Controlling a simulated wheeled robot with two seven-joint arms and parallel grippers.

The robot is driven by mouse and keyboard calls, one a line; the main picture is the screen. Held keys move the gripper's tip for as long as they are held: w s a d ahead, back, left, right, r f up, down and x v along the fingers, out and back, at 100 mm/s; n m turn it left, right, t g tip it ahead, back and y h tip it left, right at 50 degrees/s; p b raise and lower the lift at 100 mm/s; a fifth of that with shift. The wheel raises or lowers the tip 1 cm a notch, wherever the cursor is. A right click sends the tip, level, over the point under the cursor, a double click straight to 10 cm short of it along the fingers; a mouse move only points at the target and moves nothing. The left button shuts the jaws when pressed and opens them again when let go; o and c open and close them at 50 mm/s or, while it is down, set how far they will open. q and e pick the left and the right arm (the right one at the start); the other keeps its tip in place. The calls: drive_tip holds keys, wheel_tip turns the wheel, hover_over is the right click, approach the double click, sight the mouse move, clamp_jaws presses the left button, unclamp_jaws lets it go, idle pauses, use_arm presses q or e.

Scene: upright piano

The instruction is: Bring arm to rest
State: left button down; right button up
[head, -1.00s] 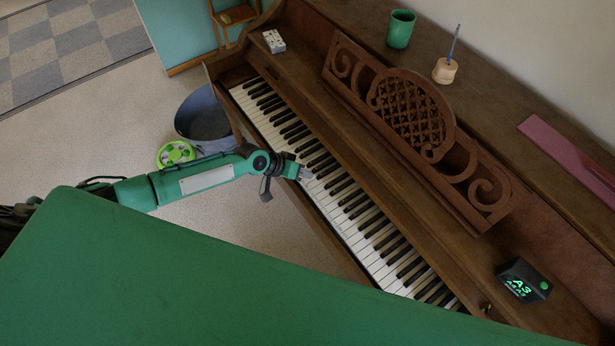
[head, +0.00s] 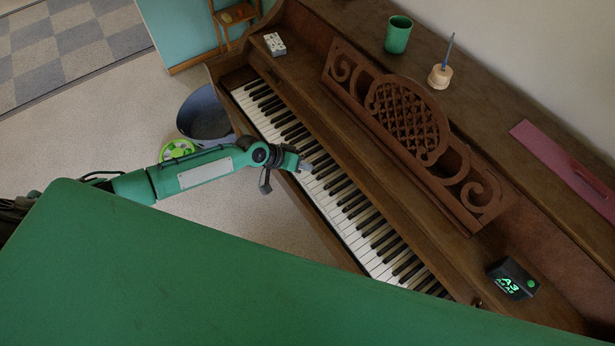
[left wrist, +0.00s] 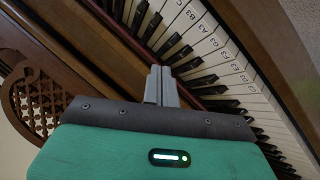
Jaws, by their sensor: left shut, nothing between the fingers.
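My left arm, green, reaches in from the left in the head view. Its gripper (head: 304,166) is over the piano keyboard (head: 348,206), near the middle of the keys. In the left wrist view the two grey fingers (left wrist: 161,86) are closed together with nothing between them, in front of black and white keys (left wrist: 205,45) with letter labels. I cannot tell whether the fingertips touch a key. My right gripper is not in view.
The brown piano carries a carved music stand (head: 410,120), a green cup (head: 398,35), a wooden holder (head: 440,76) with a thin stick, a dark box reading A3 (head: 512,279) and a pink strip (head: 562,168). A grey bucket (head: 205,115) and a green round object (head: 177,150) are on the floor.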

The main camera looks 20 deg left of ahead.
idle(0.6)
use_arm(q)
drive_tip(key=s+d+r+m+g, duration=0.1)
drive_tip(key=s+d+r+m, duration=0.15)
drive_tip(key=s+d, duration=0.4)
drive_tip(key=s+d+r+m, duration=0.1)
drive_tip(key=s+d+r, duration=0.25)
drive_tip(key=s, duration=0.55)
drive_tip(key=s+a+r+n+y, duration=0.2)
drive_tip(key=s+a+r+y, duration=0.15)
drive_tip(key=s+a, duration=0.4)
drive_tip(key=s+a+r+n+y, duration=0.2)
drive_tip(key=s+a+y, duration=0.2)
drive_tip(key=s+a, duration=0.3)
wheel_tip(320, 180, down, 30)
drive_tip(key=f+g, duration=0.1)
drive_tip(key=g, duration=0.1)
drive_tip(key=s+a+f, duration=0.2)
drive_tip(key=s+f, duration=0.6)
drive_tip(key=f, duration=0.1)
drive_tip(key=s+a+f+g, duration=0.1)
drive_tip(key=s+a+f, duration=0.1)
drive_tip(key=s+f, duration=0.7)
drive_tip(key=shift+s+f+m, duration=0.3)
drive_tip(key=shift+f+m, duration=0.05)
drive_tip(key=shift+f, duration=0.25)
drive_tip(key=shift+a, duration=0.1)
